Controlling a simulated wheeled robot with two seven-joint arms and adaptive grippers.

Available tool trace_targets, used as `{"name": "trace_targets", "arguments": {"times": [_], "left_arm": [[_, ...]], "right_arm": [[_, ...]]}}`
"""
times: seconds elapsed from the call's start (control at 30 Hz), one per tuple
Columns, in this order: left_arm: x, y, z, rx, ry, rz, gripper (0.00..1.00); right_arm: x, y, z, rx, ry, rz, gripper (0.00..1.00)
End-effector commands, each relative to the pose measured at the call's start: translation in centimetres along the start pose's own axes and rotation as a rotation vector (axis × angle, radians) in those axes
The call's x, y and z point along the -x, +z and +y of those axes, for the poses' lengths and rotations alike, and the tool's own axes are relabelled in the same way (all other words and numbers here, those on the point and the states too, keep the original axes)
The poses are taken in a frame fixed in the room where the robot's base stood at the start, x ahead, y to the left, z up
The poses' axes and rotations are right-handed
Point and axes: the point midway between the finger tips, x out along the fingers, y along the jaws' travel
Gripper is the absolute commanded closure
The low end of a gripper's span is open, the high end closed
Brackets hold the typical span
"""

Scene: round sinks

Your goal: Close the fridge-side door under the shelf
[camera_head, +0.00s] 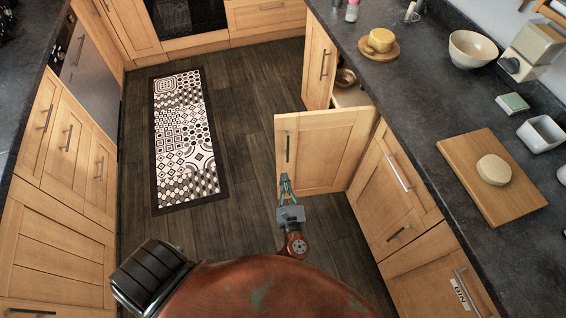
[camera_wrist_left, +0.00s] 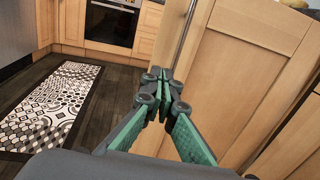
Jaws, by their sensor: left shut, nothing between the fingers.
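The open cabinet door (camera_head: 330,150) is light wood and stands out from the right-hand counter over the floor. Behind it the cabinet opening shows a bowl (camera_head: 346,77) on an inner shelf. A vertical metal handle (camera_head: 288,148) sits near the door's free edge. My left gripper (camera_head: 286,180) is shut and empty, just in front of the door near the handle's lower end. In the left wrist view the door (camera_wrist_left: 235,75) fills the right side, and its handle (camera_wrist_left: 184,35) rises just beyond the shut fingertips (camera_wrist_left: 165,75). I cannot tell whether they touch the door. My right gripper is not in view.
The dark right counter (camera_head: 420,110) holds a cutting board (camera_head: 510,205), a white bowl (camera_head: 473,48) and a cheese on a round board (camera_head: 381,41). A patterned rug (camera_head: 185,138) lies on the wooden floor. The floor left of the door is clear.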

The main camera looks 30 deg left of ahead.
Motion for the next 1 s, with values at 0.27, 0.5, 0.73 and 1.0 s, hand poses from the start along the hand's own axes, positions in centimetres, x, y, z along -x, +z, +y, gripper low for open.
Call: {"name": "trace_targets", "arguments": {"times": [0.27,0.5,0.73,1.0], "left_arm": [[-4.7,0.0,0.0,-0.001,0.000,-0.003,1.00],[-9.6,-0.1,0.0,-0.001,0.000,-0.001,1.00],[-12.7,-0.2,0.0,0.000,-0.001,0.001,1.00],[-13.6,0.0,0.0,0.001,-0.001,0.002,1.00]], "right_arm": [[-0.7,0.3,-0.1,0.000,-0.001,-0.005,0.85],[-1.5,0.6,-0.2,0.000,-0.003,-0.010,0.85],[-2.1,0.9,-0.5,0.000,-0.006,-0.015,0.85],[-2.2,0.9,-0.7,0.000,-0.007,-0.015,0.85]]}}
